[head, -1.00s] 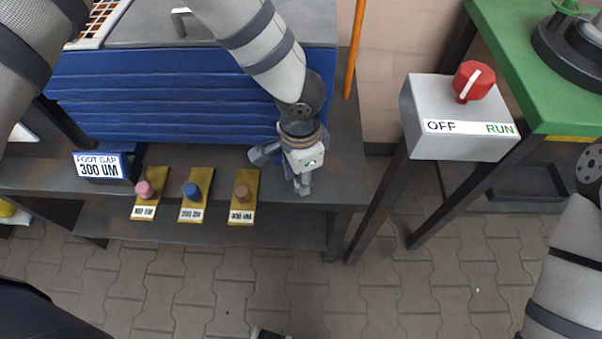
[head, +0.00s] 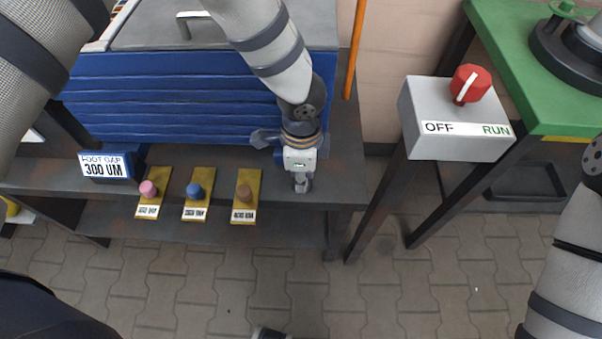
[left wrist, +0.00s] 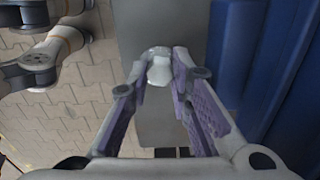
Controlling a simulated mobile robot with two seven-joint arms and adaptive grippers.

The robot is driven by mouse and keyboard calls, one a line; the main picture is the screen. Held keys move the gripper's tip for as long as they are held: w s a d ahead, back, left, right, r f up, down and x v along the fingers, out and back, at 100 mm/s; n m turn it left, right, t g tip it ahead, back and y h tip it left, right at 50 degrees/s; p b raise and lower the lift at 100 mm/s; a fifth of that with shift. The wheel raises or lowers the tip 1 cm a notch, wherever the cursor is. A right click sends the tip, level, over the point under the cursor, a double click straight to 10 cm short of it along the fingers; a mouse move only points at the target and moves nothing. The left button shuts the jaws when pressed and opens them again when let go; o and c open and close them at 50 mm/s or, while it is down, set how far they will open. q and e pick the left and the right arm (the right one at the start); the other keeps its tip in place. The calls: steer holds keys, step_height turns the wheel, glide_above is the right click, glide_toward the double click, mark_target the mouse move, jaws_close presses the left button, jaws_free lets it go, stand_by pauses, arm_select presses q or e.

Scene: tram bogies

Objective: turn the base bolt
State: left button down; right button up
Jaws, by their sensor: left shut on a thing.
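My left gripper (head: 303,184) points down at the right part of the dark bench shelf, in front of the blue ribbed housing. In the left wrist view its two fingers (left wrist: 160,76) are shut on a pale metal bolt head (left wrist: 158,64), which sits between the tips above a grey surface. I take this as the base bolt. In the head view the gripper hides the bolt. My right arm shows at the right edge of the head view, but its gripper is not visible.
A label reading 300 UM (head: 104,166) stands left. Brass plates with pink (head: 148,189), blue (head: 194,191) and brown (head: 243,193) knobs lie on the shelf (head: 330,190). A grey switch box (head: 462,148) with a red knob (head: 470,84) stands right. An orange pole (head: 355,50) rises behind.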

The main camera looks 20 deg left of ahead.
arm_select(q)
steer(key=c, duration=1.7)
jaws_free()
step_height(320, 180, up, 12)
